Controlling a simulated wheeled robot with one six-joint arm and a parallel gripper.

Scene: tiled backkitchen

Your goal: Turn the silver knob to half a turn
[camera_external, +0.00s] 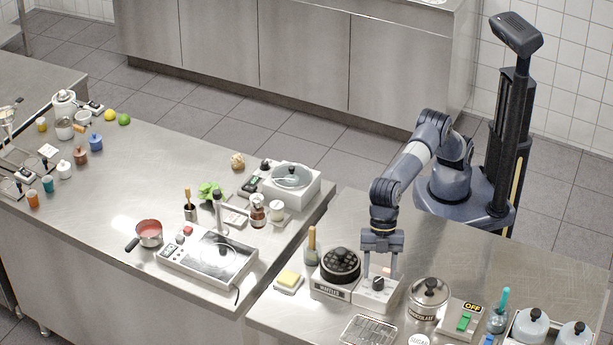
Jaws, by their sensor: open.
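The waffle maker's round black plate (341,262) sits to the left of my gripper.
A wire rack (369,331) lies in front. The counter behind the pot (480,262) is clear.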

